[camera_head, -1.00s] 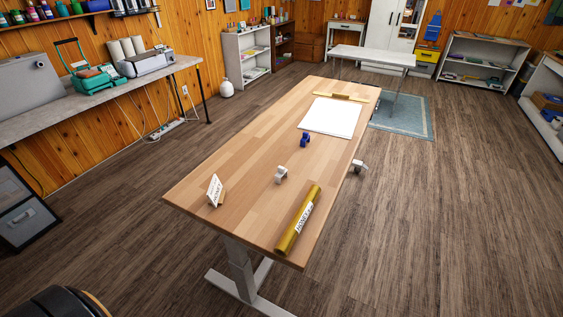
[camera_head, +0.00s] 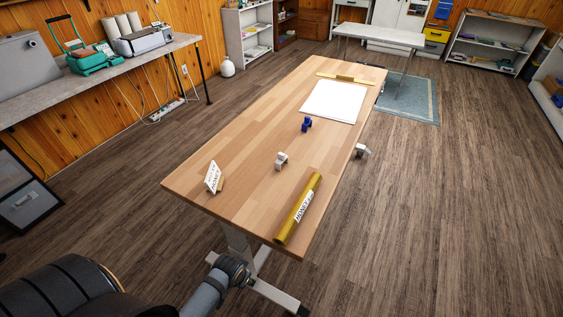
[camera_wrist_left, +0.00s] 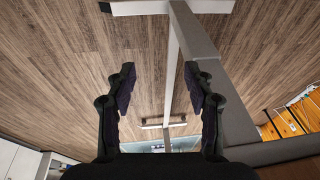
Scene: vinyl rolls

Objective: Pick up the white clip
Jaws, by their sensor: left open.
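The white clip (camera_head: 281,161) stands on the wooden table, near the middle of its near half. It lies between a small white sign (camera_head: 213,176) on the left and a yellow roll with a label (camera_head: 298,209) on the right. A blue clip (camera_head: 306,124) stands farther back. My left gripper (camera_wrist_left: 161,88) shows in the left wrist view, open and empty, with the floor and the table's grey leg frame beyond it. No clip shows in that view. In the head view my left arm comes in at the bottom left, below the table's near edge. My right gripper is not in view.
The wooden table (camera_head: 231,153) has clear wood around the white clip. A white sheet (camera_head: 334,101) and a yellow ruler-like bar lie at the far end. A grey-white part (camera_head: 362,150) sticks out at the table's right edge. Open floor lies to the right.

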